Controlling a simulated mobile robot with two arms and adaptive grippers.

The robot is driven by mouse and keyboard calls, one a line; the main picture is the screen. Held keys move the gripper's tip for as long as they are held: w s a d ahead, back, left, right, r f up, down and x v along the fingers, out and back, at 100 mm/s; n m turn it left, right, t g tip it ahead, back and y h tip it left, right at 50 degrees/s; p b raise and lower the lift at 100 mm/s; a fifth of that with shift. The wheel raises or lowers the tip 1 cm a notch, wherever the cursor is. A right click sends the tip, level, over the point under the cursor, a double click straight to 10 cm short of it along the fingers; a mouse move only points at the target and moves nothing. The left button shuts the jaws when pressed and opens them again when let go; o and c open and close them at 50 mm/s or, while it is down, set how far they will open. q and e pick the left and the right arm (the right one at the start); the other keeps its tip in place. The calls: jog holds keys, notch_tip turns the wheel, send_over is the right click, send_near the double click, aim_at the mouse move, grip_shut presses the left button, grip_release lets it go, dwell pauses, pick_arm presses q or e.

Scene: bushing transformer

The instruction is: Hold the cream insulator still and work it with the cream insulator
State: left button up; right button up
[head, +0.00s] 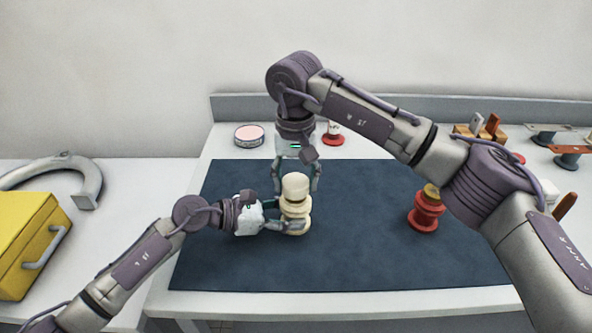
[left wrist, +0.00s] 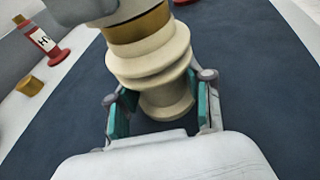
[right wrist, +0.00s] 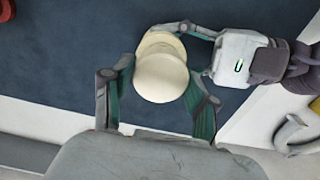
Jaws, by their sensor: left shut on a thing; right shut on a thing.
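Two cream insulator pieces stand stacked upright on the dark mat, left of its middle. The lower cream insulator (head: 293,224) has wide ribs; they also show in the left wrist view (left wrist: 165,98). My left gripper (head: 285,214) reaches in from the left and is shut around it. The upper cream insulator (head: 295,184) has a smooth rounded top, seen from above in the right wrist view (right wrist: 162,78). My right gripper (head: 296,188) comes from behind and above and is shut on its sides. A gold band (left wrist: 138,28) shows above the ribs. The exact joint is partly hidden.
The blue mat (head: 350,265) is clear in front. A red spool-like part (head: 426,212) with a gold top stands at right. A round pink-topped tin (head: 249,135) and a red-based item (head: 333,138) stand behind. A yellow box (head: 28,245) is far left.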

jog(key=shift+f, duration=0.5)
jog(key=shift+f, duration=0.25)
jog(key=o, duration=0.9)
notch_tip(320, 180, up, 12)
